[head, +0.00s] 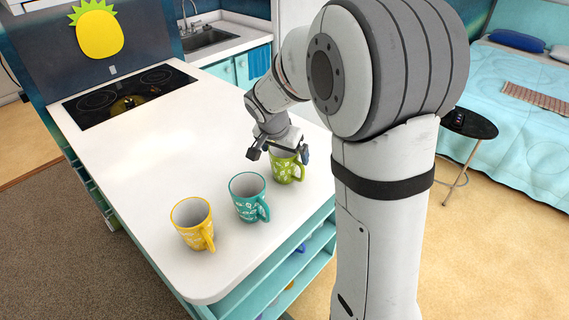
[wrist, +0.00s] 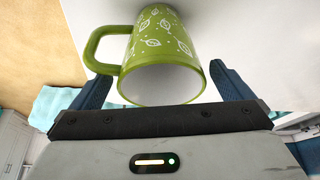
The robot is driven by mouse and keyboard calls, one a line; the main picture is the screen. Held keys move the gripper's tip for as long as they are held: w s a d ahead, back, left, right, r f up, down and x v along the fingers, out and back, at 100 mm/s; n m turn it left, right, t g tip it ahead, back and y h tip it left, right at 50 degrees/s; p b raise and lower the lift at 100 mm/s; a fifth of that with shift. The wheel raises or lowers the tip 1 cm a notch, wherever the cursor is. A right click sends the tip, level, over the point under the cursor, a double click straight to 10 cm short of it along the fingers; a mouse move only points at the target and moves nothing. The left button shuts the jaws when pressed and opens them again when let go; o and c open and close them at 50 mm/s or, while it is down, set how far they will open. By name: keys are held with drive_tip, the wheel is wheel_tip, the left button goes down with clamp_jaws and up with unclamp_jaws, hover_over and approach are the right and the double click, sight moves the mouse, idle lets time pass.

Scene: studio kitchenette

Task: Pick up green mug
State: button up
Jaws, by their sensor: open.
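The green mug (head: 286,168) has white leaf prints and stands upright on the white counter near its right edge. In the wrist view the green mug (wrist: 165,45) fills the top middle, with its rim towards me and its handle on the left. My gripper (head: 278,156) is at the mug's top, coming from behind it in the head view. In the wrist view my gripper (wrist: 158,85) is open, with one dark blue finger at each side of the mug. The left finger is near the handle side. I cannot tell whether either finger touches the mug.
A teal mug (head: 248,197) stands just left of the green one, and a yellow mug (head: 192,222) is farther left. A dark cooktop (head: 130,95) lies at the counter's far end. The white counter (head: 175,150) is clear between cooktop and mugs.

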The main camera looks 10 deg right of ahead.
drive_tip(key=shift+x, duration=1.05)
drive_tip(key=c, duration=1.2)
